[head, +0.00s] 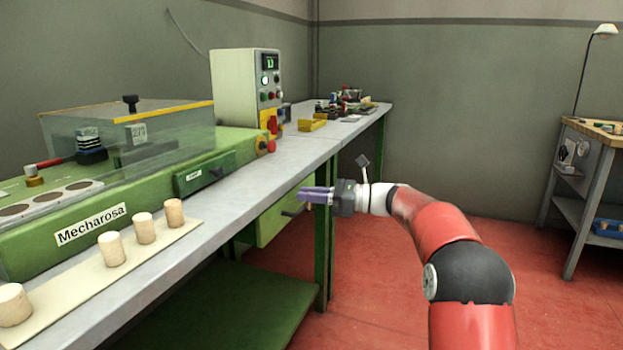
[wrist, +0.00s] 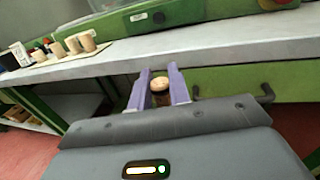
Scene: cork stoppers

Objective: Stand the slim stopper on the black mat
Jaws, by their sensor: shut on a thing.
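My gripper (head: 303,195) is held out in front of the bench, to the right of its front edge in the head view. In the wrist view, its two purple fingers (wrist: 159,72) are shut on a stopper (wrist: 160,86) with a pale round top and a darker side below. The fingers hide much of it, and the head view does not show it clearly. A dark flat patch (wrist: 8,62) at the far left of the wrist view may be the black mat; it is too small to be sure. No black mat shows in the head view.
Several pale cork stoppers (head: 144,228) stand on a cream strip (head: 75,300) along the grey bench top (head: 225,195). A green machine (head: 150,195) stands behind them. A drawer handle (wrist: 266,92) sticks out under the bench, to the right of my gripper in the wrist view.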

